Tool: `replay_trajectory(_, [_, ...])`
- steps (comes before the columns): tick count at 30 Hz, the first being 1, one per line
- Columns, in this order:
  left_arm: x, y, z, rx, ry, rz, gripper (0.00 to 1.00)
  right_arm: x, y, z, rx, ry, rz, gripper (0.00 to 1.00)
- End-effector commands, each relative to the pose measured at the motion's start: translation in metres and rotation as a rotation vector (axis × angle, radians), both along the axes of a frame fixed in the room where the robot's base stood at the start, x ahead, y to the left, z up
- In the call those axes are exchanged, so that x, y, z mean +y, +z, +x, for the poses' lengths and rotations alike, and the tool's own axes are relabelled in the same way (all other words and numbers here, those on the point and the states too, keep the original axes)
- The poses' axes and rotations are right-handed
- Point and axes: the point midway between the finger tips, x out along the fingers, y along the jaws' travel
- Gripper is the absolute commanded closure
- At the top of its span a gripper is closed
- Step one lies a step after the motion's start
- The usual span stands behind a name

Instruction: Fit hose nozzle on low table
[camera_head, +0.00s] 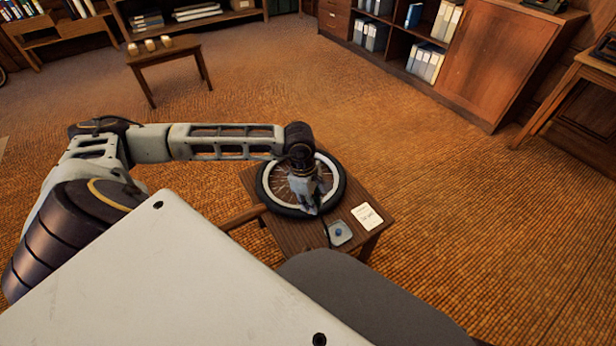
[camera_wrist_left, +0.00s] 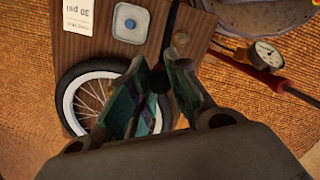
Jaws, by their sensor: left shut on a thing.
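The low table (camera_head: 378,229) is wooden. A bicycle wheel (camera_head: 335,171) with a black tyre and pale rim lies flat on it; part of the wheel also shows in the left wrist view (camera_wrist_left: 62,100). My left gripper (camera_head: 311,207) is over the near side of the wheel. Its fingers (camera_wrist_left: 158,82) are closed around the end of a black hose (camera_wrist_left: 173,17), taken as the hose nozzle, which the fingers mostly hide. I cannot see the wheel's valve or tell whether the nozzle touches it. My right gripper is not in view.
A small pale tray with a blue cap (camera_head: 339,233) and a white card (camera_head: 367,216) reading 30 psi lie on the table's near right part. A round gauge (camera_wrist_left: 266,53) and a red handle (camera_wrist_left: 283,87) lie beside the table.

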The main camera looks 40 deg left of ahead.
Motion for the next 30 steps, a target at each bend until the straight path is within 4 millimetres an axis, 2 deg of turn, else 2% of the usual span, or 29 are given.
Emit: replay_trajectory(30, [-0.022,-0.001,-0.044,0.001,-0.002,0.0,1.0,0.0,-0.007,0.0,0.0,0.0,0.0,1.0])
